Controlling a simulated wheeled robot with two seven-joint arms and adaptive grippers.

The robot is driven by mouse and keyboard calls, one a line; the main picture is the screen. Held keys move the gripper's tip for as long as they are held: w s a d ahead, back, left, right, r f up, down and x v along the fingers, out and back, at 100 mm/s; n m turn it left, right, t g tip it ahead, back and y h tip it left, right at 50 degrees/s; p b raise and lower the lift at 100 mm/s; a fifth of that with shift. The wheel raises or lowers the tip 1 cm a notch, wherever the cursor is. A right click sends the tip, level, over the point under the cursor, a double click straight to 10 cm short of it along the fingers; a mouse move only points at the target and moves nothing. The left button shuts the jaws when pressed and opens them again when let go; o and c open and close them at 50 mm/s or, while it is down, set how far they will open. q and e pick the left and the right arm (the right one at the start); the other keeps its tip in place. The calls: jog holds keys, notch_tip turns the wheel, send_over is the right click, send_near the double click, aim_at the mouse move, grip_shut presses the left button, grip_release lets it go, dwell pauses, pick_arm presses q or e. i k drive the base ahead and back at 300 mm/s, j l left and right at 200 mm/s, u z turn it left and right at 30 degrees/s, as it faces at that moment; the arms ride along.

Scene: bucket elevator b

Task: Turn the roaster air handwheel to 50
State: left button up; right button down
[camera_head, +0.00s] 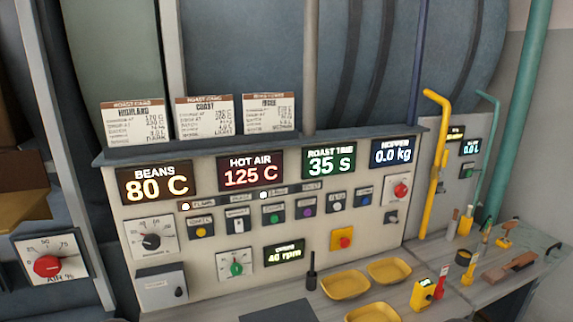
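A red round knob (47,266) sits on a white dial plate (72,277) at the lower left, on a panel left of the main console. The plate is marked "AIR %", with a scale along its top on which 75 reads clearly at the right. The knob's exact setting is too small to tell. Neither of my grippers is in view, and nothing covers the knob.
The console (215,180) shows BEANS 80 C, HOT AIR 125 C, ROAST TIME 35 S and HOPPER 0.0 kg, with several buttons and dials below. Yellow trays (345,284) and tools lie on the bench at right. A yellow lever (432,170) stands behind.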

aim_at(48, 266)
jog(key=u, duration=1.6)
jog(key=i+j+u, duration=0.1)
jog(key=j, duration=0.3)
jog(key=i+j+u, duration=0.1)
jog(key=i+j, duration=0.15)
jog(key=j, duration=0.1)
